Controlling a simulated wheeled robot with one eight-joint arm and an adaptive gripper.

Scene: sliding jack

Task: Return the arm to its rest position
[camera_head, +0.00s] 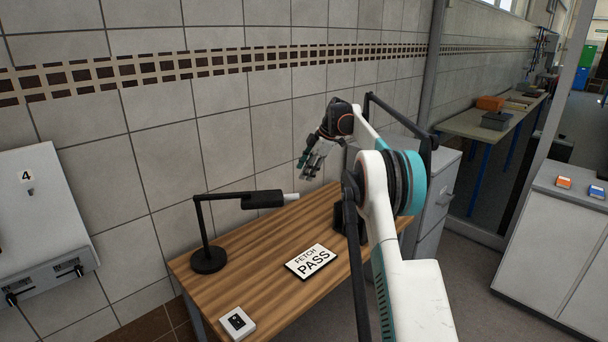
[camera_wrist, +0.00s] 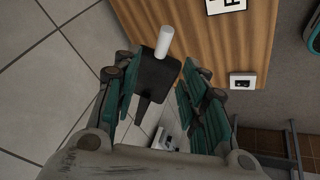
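My gripper (camera_head: 308,166) is raised above the back part of the wooden table, near the tiled wall. In the wrist view my gripper (camera_wrist: 162,78) has its two teal-padded fingers spread apart, with nothing held between them. Beyond the fingers the wrist view shows the black lamp head (camera_wrist: 158,75) with its white cylinder end (camera_wrist: 164,42). In the head view the desk lamp (camera_head: 263,199) stands on the table, lower and to the left of the gripper. My arm is bent and reaches from the lower right over the table.
The wooden table (camera_head: 215,284) holds a FETCH PASS card (camera_head: 311,261) and a small white switch box (camera_head: 237,322). A wall panel marked 4 (camera_head: 35,210) with black handles hangs at left. Grey cabinets (camera_head: 436,205) stand behind my arm. Floor shows at right.

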